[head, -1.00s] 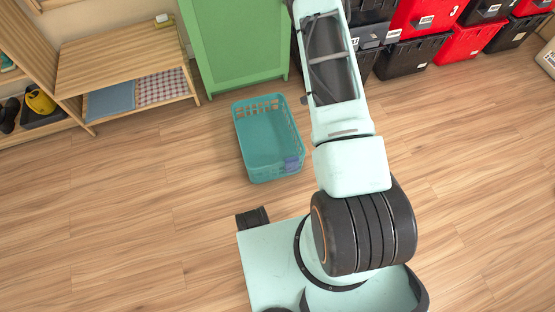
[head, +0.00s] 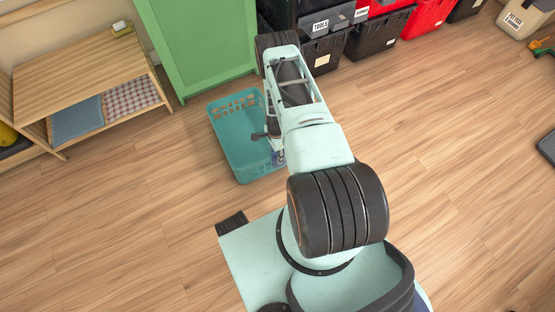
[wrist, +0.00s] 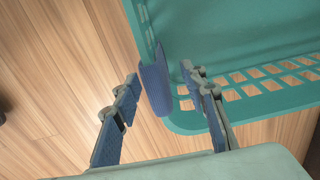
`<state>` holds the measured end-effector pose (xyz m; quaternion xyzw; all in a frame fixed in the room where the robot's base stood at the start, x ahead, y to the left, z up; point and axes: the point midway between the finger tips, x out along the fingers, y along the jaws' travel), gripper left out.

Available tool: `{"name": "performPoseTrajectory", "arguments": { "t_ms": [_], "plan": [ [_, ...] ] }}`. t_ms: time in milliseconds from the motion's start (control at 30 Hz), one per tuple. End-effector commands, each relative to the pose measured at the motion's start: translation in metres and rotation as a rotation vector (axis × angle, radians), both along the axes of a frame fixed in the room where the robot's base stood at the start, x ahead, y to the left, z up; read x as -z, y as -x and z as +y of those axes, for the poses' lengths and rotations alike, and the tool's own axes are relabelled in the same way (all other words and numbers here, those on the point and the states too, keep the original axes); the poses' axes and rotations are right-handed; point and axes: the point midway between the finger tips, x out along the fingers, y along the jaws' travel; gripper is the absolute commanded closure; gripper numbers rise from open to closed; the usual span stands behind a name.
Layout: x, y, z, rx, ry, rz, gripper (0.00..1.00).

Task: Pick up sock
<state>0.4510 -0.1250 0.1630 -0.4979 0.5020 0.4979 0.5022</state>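The sock (wrist: 155,89) is blue and ribbed, and hangs over the rim of a teal basket near one corner. In the head view only a small bluish patch of it (head: 277,159) shows beside my arm. My gripper (wrist: 160,74) is open, with one finger on each side of the sock in the wrist view. I cannot tell whether the fingertips are level with it or still short of it. Nothing is held. In the head view my gripper (head: 268,137) is over the right side of the basket.
The teal laundry basket (head: 228,150) stands on the wooden floor. Behind it is a green cabinet (head: 195,45). A wooden bench (head: 80,70) with folded cloths is at the left. Black and red totes (head: 375,35) are stacked at the back.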

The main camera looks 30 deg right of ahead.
Motion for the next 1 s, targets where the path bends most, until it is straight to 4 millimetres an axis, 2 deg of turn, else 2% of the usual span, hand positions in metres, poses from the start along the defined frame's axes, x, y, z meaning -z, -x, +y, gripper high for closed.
{"name": "performPoseTrajectory", "arguments": {
  "t_ms": [300,567,900,1000],
  "plan": [
    [0.046,0.006,-0.003,-0.002,0.0,0.001,0.61],
    [0.048,0.005,-0.003,-0.001,0.001,0.0,0.61],
    [0.048,0.005,-0.003,-0.001,0.0,0.0,0.96],
    [0.048,0.005,-0.003,-0.001,0.0,0.0,0.98]
  ]
}}
